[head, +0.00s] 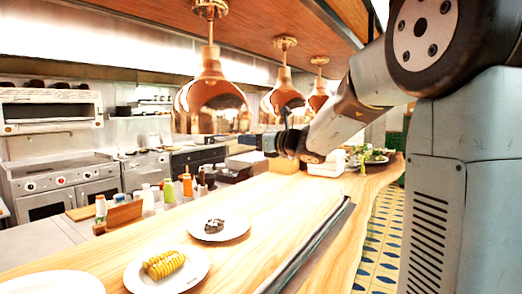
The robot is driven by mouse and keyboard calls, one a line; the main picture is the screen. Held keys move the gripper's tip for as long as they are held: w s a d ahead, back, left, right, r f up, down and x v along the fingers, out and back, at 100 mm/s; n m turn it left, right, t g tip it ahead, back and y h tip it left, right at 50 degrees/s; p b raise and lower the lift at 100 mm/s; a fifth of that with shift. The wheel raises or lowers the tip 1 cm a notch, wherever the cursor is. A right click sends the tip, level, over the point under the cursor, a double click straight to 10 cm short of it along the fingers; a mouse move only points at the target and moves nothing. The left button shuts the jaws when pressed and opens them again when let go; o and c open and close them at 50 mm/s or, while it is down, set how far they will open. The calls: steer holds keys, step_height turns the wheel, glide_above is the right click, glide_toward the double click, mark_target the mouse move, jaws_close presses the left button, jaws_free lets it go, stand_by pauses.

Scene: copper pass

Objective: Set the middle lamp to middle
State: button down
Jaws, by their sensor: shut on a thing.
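Three copper lamps hang in a row from the wooden canopy over the pass. The middle lamp (283,92) hangs between the large near lamp (211,88) and the smaller far lamp (319,92). My arm reaches in from the right, and my gripper (284,114) points up under the middle lamp. It is shut on the lamp's lower part. The fingers are small and dark here, so the exact grip is hard to see.
Below is the wooden pass (262,205) with a corn plate (191,275), a plate with a dark item (235,230) and a plate edge at the near left. Bottles (168,190) stand along the left side. A salad plate (382,161) is at the far right.

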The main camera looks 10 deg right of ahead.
steer(key=shift+d, duration=0.1)
steer(key=c, duration=0.9)
jaws_free()
steer(key=shift+c, duration=0.2)
steer(key=v, duration=1.4)
steer(key=s+a+f+n+g+h, duration=0.25)
steer(key=s+f+n+g, duration=0.2)
steer(key=s+n, duration=0.3)
steer(key=s+a+f+n+g+h, duration=0.2)
steer(key=s+a+f+n+g, duration=0.15)
steer(key=s+f+n, duration=0.35)
steer(key=s+d+f+n+h, duration=0.5)
steer(key=s+d+n+h, duration=0.2)
steer(key=s+n, duration=0.4)
steer(key=shift+s+n+t+h, duration=0.3)
steer(key=shift+n+t+h, duration=0.1)
steer(key=shift+n+h, duration=0.3)
